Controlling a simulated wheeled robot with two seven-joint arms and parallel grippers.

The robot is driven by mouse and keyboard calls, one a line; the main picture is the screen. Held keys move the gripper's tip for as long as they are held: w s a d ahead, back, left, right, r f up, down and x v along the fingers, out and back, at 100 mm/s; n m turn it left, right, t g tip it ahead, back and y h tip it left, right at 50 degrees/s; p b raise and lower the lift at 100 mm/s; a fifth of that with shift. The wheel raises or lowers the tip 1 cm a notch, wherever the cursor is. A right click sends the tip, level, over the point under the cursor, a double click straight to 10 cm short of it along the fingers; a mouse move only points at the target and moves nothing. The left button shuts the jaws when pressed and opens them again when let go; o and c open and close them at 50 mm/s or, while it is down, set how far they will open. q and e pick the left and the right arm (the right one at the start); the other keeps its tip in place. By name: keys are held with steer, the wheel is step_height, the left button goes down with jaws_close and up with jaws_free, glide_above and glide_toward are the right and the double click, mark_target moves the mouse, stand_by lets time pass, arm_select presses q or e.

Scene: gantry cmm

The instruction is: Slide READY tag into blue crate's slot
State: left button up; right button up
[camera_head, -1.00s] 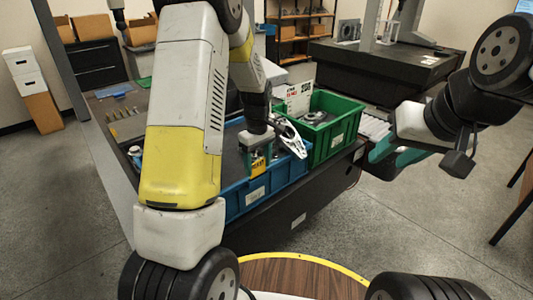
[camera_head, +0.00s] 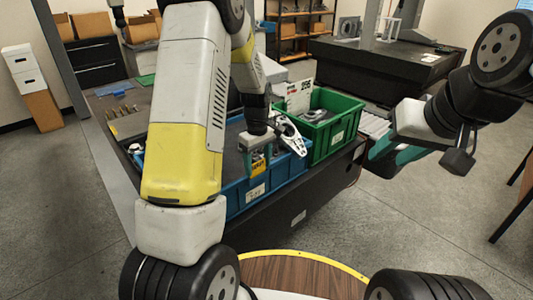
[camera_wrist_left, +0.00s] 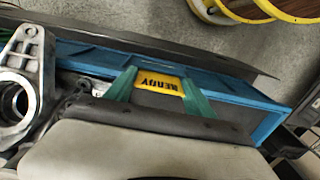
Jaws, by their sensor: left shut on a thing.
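My left gripper (camera_head: 258,158) is shut on the yellow READY tag (camera_head: 258,167), just above the near wall of the blue crate (camera_head: 233,203). In the left wrist view the tag (camera_wrist_left: 160,82) sits between the two green fingers, its lettering upside down. The crate's blue wall (camera_wrist_left: 236,92) runs behind it; I cannot make out the slot or whether the tag touches the wall.
A green crate (camera_head: 343,143) with metal parts stands right of the blue crate on the dark table. A grey metal part (camera_wrist_left: 22,88) lies close to my left gripper in the wrist view. My left arm hides part of the table.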

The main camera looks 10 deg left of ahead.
mark_target(258, 162)
arm_select(q)
steer(key=shift+f, duration=0.2)
steer(key=shift+f, duration=0.35)
steer(key=o, duration=1.6)
steer(key=shift+r, duration=3.45)
